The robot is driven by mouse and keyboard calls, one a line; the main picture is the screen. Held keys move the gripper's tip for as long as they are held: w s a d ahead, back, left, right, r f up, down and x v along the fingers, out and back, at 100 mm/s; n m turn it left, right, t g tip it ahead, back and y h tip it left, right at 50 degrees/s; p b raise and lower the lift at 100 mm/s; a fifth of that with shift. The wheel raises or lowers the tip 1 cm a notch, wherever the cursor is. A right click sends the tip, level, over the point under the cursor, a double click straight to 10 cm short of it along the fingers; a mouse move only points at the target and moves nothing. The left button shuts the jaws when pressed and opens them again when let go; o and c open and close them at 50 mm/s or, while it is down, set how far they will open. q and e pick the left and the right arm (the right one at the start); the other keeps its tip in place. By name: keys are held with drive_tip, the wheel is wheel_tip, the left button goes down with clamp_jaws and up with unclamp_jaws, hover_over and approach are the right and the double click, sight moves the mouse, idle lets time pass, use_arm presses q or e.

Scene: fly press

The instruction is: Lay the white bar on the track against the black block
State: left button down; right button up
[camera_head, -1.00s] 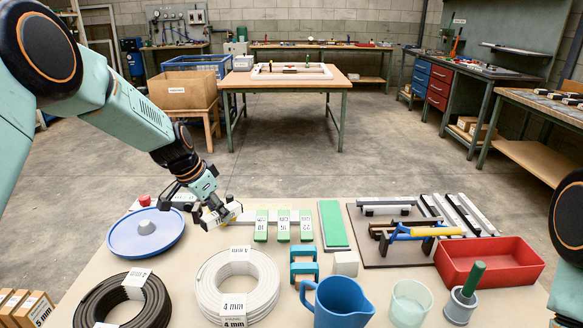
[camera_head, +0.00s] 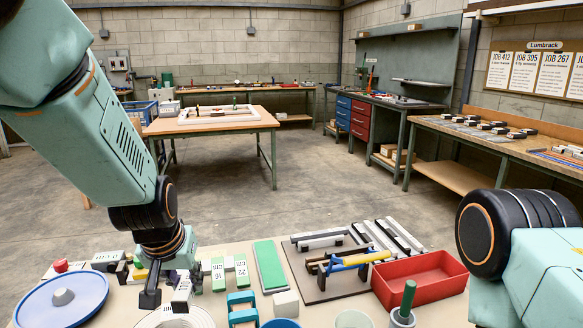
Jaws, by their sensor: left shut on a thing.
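My left gripper (camera_head: 168,290) hangs at the lower left, over the near bench and above the white cable coil (camera_head: 172,318). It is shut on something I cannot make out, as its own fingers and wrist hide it. Several light bars (camera_head: 404,238) lie side by side on the dark board (camera_head: 345,284) to the right, and I cannot tell which is the task's white bar. A black piece (camera_head: 122,270) shows left of the gripper; I cannot tell if it is the task's black block. I cannot make out the track. My right gripper is out of view.
A blue round dish (camera_head: 92,303) is left of the gripper. Green numbered blocks (camera_head: 241,271) and a green slab (camera_head: 270,266) lie to its right. A red bin (camera_head: 425,280) stands at the right. A wooden table (camera_head: 262,121) stands across the open floor.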

sight(191, 286)
use_arm(q)
drive_tip(key=shift+m, duration=0.3)
drive_tip(key=r, duration=0.2)
drive_tip(key=d+r, duration=0.1)
drive_tip(key=r, duration=0.1)
drive_tip(key=s+r, duration=0.1)
drive_tip(key=r, duration=0.1)
drive_tip(key=shift+d+r, duration=0.15)
drive_tip(key=shift+r, duration=0.2)
drive_tip(key=shift+w+r, duration=0.15)
drive_tip(key=shift+w, duration=0.05)
drive_tip(key=shift+d, duration=0.1)
